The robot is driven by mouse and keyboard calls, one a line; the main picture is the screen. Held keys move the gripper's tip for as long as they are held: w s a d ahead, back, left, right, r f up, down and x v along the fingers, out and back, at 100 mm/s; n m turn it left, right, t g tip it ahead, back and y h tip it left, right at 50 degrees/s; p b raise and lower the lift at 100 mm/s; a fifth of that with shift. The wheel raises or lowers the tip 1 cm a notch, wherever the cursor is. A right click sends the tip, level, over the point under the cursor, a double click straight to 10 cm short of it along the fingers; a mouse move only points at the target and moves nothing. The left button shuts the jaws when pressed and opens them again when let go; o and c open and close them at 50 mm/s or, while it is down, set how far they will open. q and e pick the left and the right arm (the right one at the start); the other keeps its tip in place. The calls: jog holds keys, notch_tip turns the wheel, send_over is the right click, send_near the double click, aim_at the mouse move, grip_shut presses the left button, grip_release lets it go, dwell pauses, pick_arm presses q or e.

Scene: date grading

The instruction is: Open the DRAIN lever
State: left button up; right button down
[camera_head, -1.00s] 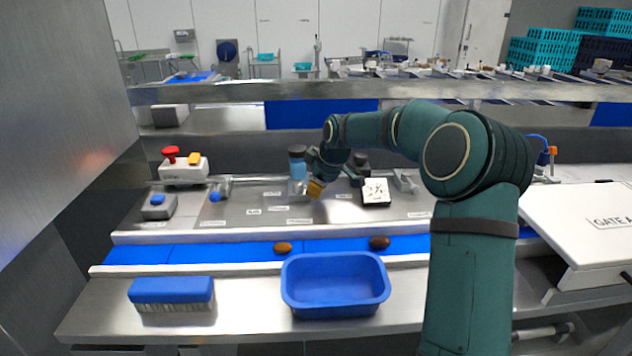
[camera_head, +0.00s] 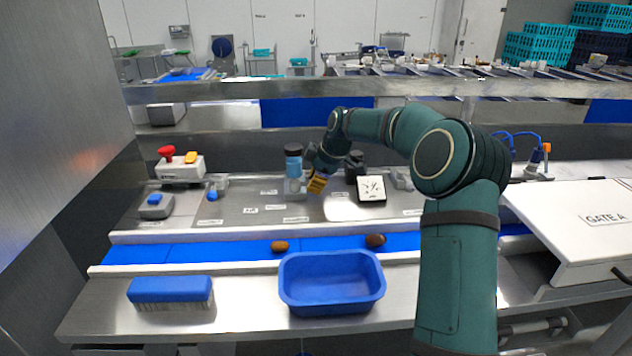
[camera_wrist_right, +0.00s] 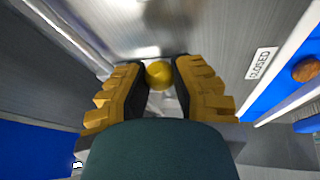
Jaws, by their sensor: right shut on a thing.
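My right gripper (camera_head: 317,184) is over the steel panel, its yellow fingers pointing down. In the right wrist view, the fingers (camera_wrist_right: 160,80) are closed around a round yellow knob (camera_wrist_right: 159,75), which looks like the end of a lever. A label reading CLOSED (camera_wrist_right: 262,63) lies to the right of it. In the head view the knob is hidden by the fingers, and I cannot read the word DRAIN on any label. My left gripper is not in view.
A red-button box (camera_head: 180,165) is at the left. A blue tray (camera_head: 332,306), a brush (camera_head: 170,291) and two dates on the blue belt (camera_head: 210,251) are in front.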

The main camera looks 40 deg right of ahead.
jog(key=shift+a, duration=0.15)
jog(key=c, duration=0.7)
grip_release()
jog(key=shift+w, duration=0.2)
jog(key=shift+c, duration=0.2)
jog(key=shift+s, duration=0.1)
jog(key=shift+s+d+r, duration=0.15)
jog(key=shift+d+r, duration=0.05)
jog(key=shift+r, duration=0.2)
jog(key=v, duration=1.1)
jog(key=shift+a, duration=0.15)
